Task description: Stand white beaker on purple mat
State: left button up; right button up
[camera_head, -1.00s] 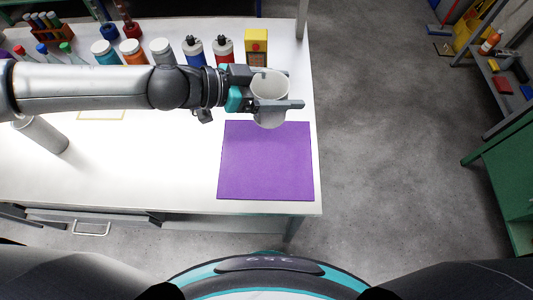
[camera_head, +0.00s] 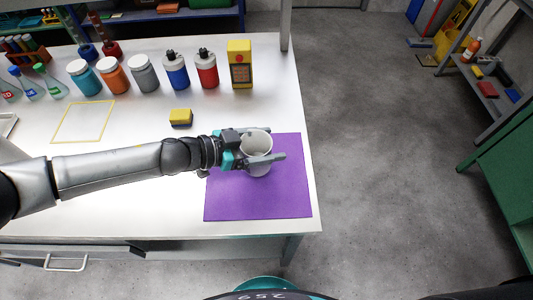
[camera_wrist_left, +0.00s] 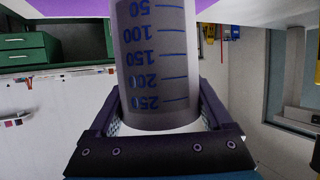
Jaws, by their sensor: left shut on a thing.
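The white beaker (camera_head: 257,142) is between the fingers of my left gripper (camera_head: 262,158), which is shut on it. In the head view the beaker is over the back part of the purple mat (camera_head: 260,197), its open mouth facing up. In the left wrist view the beaker (camera_wrist_left: 157,65) shows blue volume marks, and both fingers of the left gripper (camera_wrist_left: 160,120) flank it. A strip of purple mat (camera_wrist_left: 65,4) shows at the top there. I cannot tell whether the beaker touches the mat. My right gripper is not in view.
Several bottles and jars, such as the red bottle (camera_head: 206,70), stand along the back of the white table (camera_head: 140,215). A yellow meter (camera_head: 240,65) stands behind the mat. A yellow and black block (camera_head: 180,118) lies behind my arm. The mat's front is bare.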

pick_arm(q)
jog(key=shift+f+b, duration=0.65)
jog(key=shift+f, duration=1.2)
jog(key=shift+f, duration=0.15)
jog(key=o, duration=1.3)
jog(key=shift+c, duration=0.2)
jog(key=shift+a+r, duration=0.15)
jog(key=shift+r, duration=0.1)
jog(key=p+v, duration=0.2)
jog(key=v, duration=0.9)
jog(key=shift+s+a+r, duration=0.15)
jog(key=shift+s+a, duration=0.1)
